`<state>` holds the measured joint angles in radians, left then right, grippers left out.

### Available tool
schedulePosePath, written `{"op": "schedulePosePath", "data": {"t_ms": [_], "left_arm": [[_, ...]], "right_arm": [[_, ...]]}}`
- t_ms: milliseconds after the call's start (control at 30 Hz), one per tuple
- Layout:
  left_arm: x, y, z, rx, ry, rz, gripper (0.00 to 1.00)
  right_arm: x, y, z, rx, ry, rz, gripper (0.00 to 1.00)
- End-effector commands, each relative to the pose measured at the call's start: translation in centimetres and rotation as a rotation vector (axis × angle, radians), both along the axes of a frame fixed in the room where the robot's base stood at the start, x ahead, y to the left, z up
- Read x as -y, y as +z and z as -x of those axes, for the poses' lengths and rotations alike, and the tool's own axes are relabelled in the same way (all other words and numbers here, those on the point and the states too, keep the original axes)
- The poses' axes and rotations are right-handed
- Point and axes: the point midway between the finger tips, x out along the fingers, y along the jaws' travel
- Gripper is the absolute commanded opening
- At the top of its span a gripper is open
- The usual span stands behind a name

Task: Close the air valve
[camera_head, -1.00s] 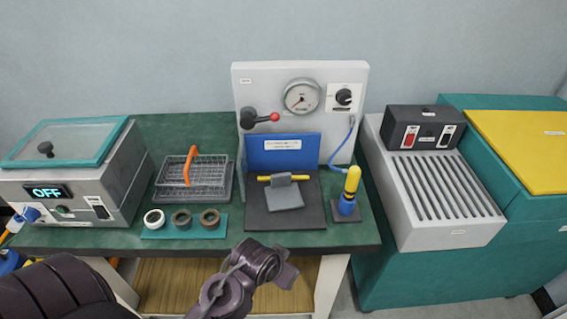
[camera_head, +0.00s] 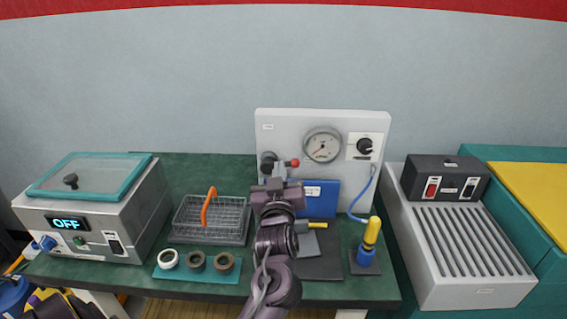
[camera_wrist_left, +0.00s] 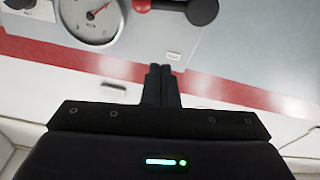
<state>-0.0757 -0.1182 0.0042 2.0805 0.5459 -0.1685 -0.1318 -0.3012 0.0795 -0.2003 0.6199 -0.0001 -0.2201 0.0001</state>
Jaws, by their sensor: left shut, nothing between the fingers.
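The air valve has a black hub (camera_head: 266,160) and a lever ending in a red ball (camera_head: 295,163). It sits on the upright grey panel (camera_head: 345,117), left of the gauge, with the lever pointing right. There the red ball (camera_wrist_left: 142,5) and black hub (camera_wrist_left: 202,10) show at the top edge. I cannot tell whether the fingers touch the panel. My right gripper is not in view.
The pressure gauge (camera_head: 323,145) and a black knob (camera_head: 364,146) are right of the valve. My left arm passes over the blue plate (camera_head: 320,196). A wire basket (camera_head: 184,222) and several rings lie left; a yellow-blue tool (camera_head: 370,236) stands right.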

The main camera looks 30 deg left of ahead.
Motion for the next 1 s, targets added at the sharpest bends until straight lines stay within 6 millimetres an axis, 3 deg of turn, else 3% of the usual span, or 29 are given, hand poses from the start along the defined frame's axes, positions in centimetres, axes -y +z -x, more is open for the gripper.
{"op": "schedulePosePath", "data": {"t_ms": [400,500,600,1000], "left_arm": [[-4.7,1.6,-7.3,0.000,-0.002,-0.001,0.00],[-4.0,-0.7,-6.8,-0.008,-0.004,0.003,0.00],[-3.7,-1.7,-6.7,-0.005,-0.004,0.002,0.00],[-3.4,-2.8,-6.6,-0.002,-0.004,0.002,0.00]], "right_arm": [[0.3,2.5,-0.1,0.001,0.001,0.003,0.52],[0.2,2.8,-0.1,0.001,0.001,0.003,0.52],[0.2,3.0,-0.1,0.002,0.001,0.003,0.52],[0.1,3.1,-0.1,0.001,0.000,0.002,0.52]]}}
